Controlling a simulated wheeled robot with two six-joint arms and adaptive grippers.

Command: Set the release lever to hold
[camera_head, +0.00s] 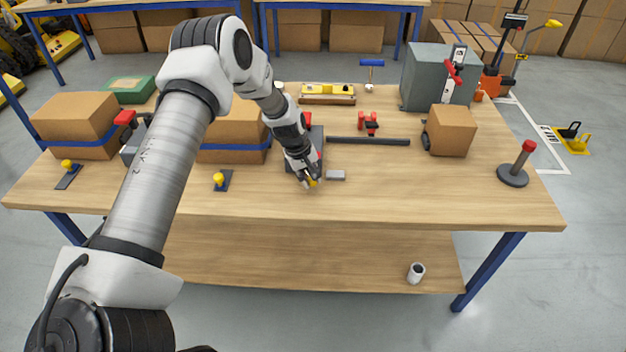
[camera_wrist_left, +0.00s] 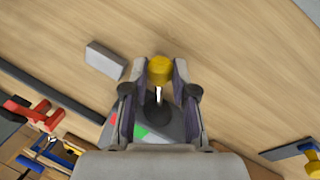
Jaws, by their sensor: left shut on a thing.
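The release lever has a yellow knob (camera_wrist_left: 160,69) on a thin pale rod. My left gripper (camera_wrist_left: 159,75) is shut on it, with a finger on each side of the knob. The lever rises from a dark round pivot on a grey base (camera_wrist_left: 172,122). A green patch and a red patch show on the base, on the left of the lever in the wrist view. In the head view my left gripper (camera_head: 308,181) reaches down near the table's front edge, and the yellow knob (camera_head: 313,182) shows only partly at its fingertips. My right gripper is not in view.
A small grey block (camera_head: 336,175) lies just right of the gripper. A dark rail (camera_head: 368,141) with a red piece (camera_head: 367,123) lies behind it. Cardboard boxes (camera_head: 451,130) stand on both sides. Another yellow-knobbed piece (camera_head: 221,181) is at left.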

